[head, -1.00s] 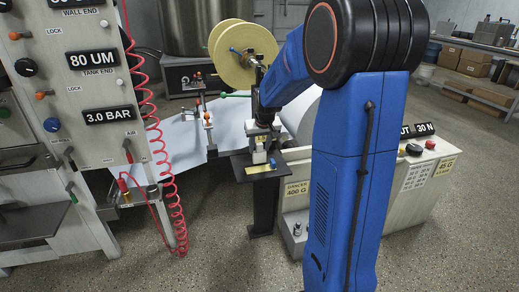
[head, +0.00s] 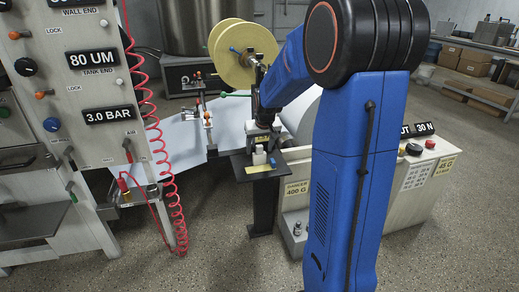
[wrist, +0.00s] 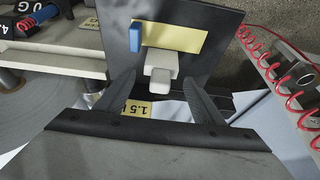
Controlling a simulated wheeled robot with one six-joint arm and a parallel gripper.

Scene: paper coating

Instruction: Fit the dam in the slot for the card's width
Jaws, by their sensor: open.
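A black stand top (head: 240,163) carries a small white stepped block (head: 259,157), a blue piece (head: 272,162) and a yellow card (head: 258,169). In the wrist view the white block (wrist: 160,72) stands beside the blue piece (wrist: 136,37) and the yellow card (wrist: 185,38). My gripper (wrist: 161,85) is open, with its dark fingers apart on either side of the block's near end. I cannot tell whether this block is the dam. In the head view my gripper (head: 266,128) is just above and behind the block. No width slot can be made out clearly.
A control panel (head: 90,80) with a red coiled hose (head: 160,170) stands at left. Pale web (head: 180,145) runs behind the stand. A tag reading 1.5 (wrist: 138,108) lies between the fingers in the wrist view.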

